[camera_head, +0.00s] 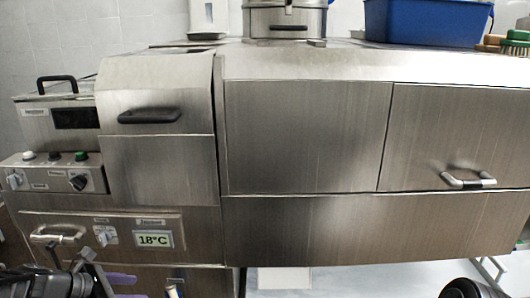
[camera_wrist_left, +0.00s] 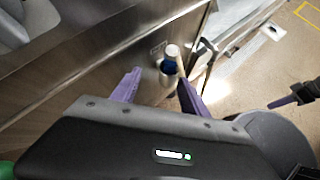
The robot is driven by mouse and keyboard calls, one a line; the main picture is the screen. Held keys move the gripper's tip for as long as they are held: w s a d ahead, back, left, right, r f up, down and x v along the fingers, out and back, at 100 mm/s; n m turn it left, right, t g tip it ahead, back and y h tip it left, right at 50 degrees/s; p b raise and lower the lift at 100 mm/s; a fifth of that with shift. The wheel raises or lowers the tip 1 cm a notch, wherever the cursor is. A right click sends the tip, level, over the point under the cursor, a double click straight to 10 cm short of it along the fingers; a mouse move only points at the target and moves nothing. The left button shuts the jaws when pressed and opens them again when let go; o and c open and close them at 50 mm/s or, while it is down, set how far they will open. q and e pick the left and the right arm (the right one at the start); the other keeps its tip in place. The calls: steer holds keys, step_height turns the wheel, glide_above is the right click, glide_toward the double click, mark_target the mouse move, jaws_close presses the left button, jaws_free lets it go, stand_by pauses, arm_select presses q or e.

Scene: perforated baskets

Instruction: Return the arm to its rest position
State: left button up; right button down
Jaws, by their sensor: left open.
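My left arm (camera_head: 60,284) comes in at the lower left of the head view, low in front of the steel unit. My left gripper (camera_wrist_left: 158,90) has its two purple fingers spread apart in the left wrist view, with nothing held between them. A small white and blue fitting (camera_wrist_left: 170,62) on the steel front shows beyond the fingertips and apart from them. At the right edge of the left wrist view a purple finger and dark part, seemingly my right gripper (camera_wrist_left: 287,100), show over the floor; its opening is unclear.
The steel unit (camera_head: 305,135) fills the head view. It has a control panel (camera_head: 55,175), a black handle (camera_head: 150,116), a metal handle (camera_head: 468,180) and an 18°C display (camera_head: 153,240). A blue bin (camera_head: 425,22) and metal pot (camera_head: 283,20) stand on top. Open floor (camera_wrist_left: 245,85) lies at right.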

arm_select(q)
steer(key=s+a+f+m+g+y+p, duration=0.15)
steer(key=s+f+m+y, duration=0.25)
steer(key=f+m, duration=0.55)
steer(key=s+d+f+m+g+p, duration=0.2)
steer(key=s+d+f+m+p, duration=0.15)
steer(key=d+f, duration=0.45)
steer(key=s+d+f+m+g+h+p, duration=0.1)
steer(key=s+d+m+p, duration=0.2)
steer(key=s+d, duration=0.6)
steer(key=s+d+f+m+g+h+p, duration=0.1)
steer(key=s+d+m+g+p, duration=0.1)
steer(key=s+d+m, duration=0.6)
steer(key=s+d+p, duration=0.1)
steer(key=d, duration=0.4)
steer(key=shift+d+f, duration=0.2)
steer(key=shift+f, duration=0.1)
steer(key=shift+g, duration=0.25)
